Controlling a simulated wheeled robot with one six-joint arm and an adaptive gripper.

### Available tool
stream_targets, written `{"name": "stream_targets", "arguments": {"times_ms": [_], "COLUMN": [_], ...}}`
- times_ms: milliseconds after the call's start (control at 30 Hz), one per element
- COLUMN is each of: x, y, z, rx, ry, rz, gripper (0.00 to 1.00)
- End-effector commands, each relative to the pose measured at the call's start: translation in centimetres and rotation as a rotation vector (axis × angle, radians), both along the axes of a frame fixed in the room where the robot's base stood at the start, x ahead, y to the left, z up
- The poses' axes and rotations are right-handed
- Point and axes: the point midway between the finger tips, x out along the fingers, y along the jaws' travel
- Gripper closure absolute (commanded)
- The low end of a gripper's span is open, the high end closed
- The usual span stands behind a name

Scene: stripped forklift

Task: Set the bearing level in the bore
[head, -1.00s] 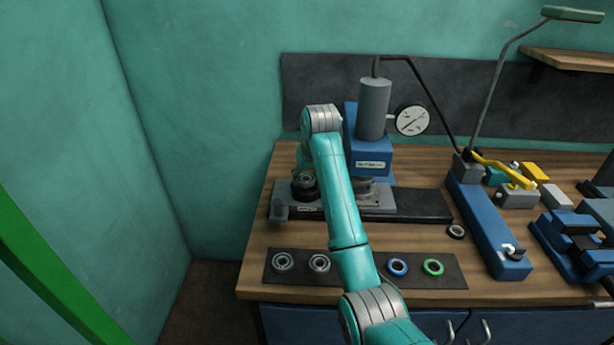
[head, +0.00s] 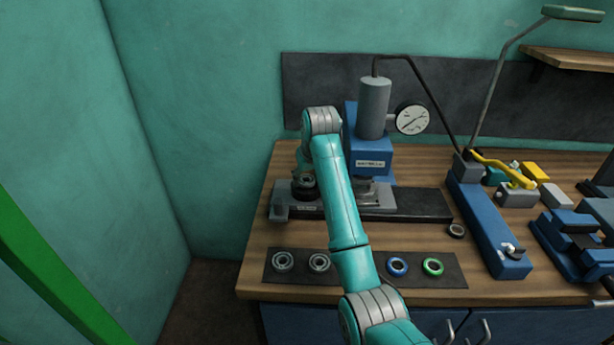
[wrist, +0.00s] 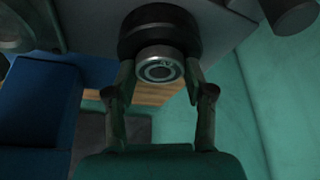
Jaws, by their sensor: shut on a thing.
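The bearing (wrist: 159,70) is a small grey metal ring with a dark centre. In the wrist view it sits between my gripper's two fingertips (wrist: 160,77), which are shut on its sides. It is at the mouth of a black round housing (wrist: 158,31), and its near face stands proud of the housing. How deep it sits and whether it is exactly level cannot be told. In the head view the bearing (head: 306,180) shows small above the black housing (head: 304,193) on the grey plate of the press. My arm hides part of the press there.
A blue press (head: 368,158) with a grey cylinder and dial gauge (head: 411,119) stands just right of the housing. A dark mat (head: 345,272) in front holds several rings.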

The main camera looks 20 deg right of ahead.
Motion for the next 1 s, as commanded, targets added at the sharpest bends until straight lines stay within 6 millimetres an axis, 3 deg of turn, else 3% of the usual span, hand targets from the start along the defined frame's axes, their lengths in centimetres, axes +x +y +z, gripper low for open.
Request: {"name": "stream_targets", "arguments": {"times_ms": [833,867,967,1000], "x": [-0.01,-0.01,-0.01,-0.01], "y": [0.0,0.0,0.0,0.0], "z": [-0.27,-0.27,-0.27,-0.27], "rx": [0.0,0.0,0.0,0.0], "ry": [0.0,0.0,0.0,0.0], "rz": [0.0,0.0,0.0,0.0], "gripper": [0.86,0.44,0.19,0.18]}}
